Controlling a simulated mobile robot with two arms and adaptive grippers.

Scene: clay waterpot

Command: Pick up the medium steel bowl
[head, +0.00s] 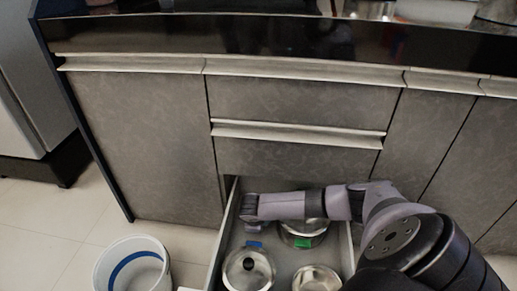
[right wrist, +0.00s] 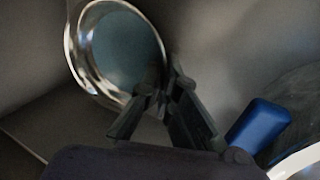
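A steel bowl (right wrist: 88,68) with a shiny rim and a bluish inside fills the upper left of the right wrist view. My right gripper (right wrist: 165,84) meets its near right rim. The fingers are drawn close together with the rim between the tips. In the head view my right arm reaches across the open drawer, and its wrist end (head: 250,207) hangs over the drawer's back left part. The arm hides this bowl there. Another round steel vessel (head: 317,279) sits at the drawer's front right. My left gripper is not in view.
A lidded pot (head: 248,272) with a blue handle (right wrist: 258,124) stands front left in the drawer. A pot with a green handle (head: 303,242) stands at the back right under my arm. Drawer walls (head: 221,250) are close around. A white bucket (head: 133,265) stands on the floor at left.

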